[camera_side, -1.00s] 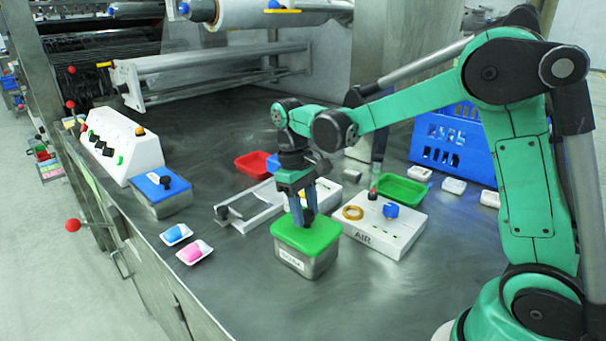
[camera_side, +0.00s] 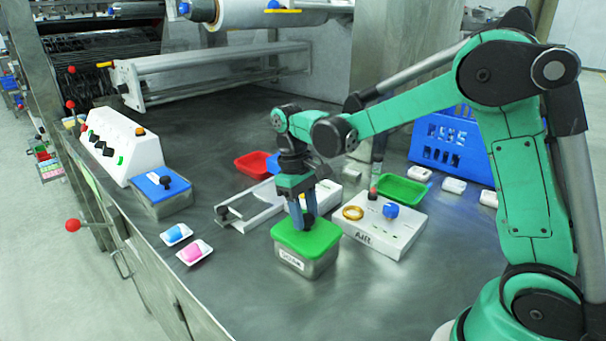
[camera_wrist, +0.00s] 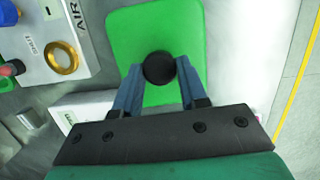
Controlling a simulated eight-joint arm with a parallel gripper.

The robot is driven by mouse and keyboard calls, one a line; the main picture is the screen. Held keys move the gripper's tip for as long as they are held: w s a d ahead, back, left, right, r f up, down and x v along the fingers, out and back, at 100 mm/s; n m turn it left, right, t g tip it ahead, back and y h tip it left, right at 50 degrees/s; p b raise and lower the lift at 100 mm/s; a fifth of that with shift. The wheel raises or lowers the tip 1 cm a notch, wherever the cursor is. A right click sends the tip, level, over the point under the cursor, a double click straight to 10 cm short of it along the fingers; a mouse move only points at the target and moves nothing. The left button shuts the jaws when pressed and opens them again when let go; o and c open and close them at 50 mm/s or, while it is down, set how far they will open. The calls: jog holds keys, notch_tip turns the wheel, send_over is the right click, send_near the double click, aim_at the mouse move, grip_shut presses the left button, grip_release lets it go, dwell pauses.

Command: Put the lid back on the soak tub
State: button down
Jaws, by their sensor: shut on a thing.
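The soak tub (camera_side: 302,264) is a steel box with a white label, standing on the metal table in the side view. Its green lid (camera_side: 318,239) lies over the top of the tub and looks level; I cannot tell whether its rim is fully seated. My gripper (camera_side: 303,222) points down over the lid, its blue fingers shut on the lid's black knob. In the wrist view, the black knob (camera_wrist: 159,68) sits between the two fingertips, with the green lid (camera_wrist: 130,40) beneath. The fingers hide part of the knob in the side view.
A white AIR box (camera_side: 385,232) with a brass ring stands right of the tub. A blue-lidded tub (camera_side: 160,190) and two small trays, with blue (camera_side: 176,235) and pink (camera_side: 194,252) items, are to the left. A metal frame (camera_side: 250,208) lies behind. The table in front is clear.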

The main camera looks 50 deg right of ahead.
grip_release()
dwell(0.5)
jog(key=shift+r, duration=0.1)
jog(key=shift+s+v, duration=0.2)
jog(key=shift+v, duration=0.8)
jog(key=shift+s+v, duration=0.2)
jog(key=shift+v, duration=0.75)
jog(key=shift+s+v, duration=0.2)
jog(key=shift+v, duration=0.8)
jog(key=shift+r, duration=0.5)
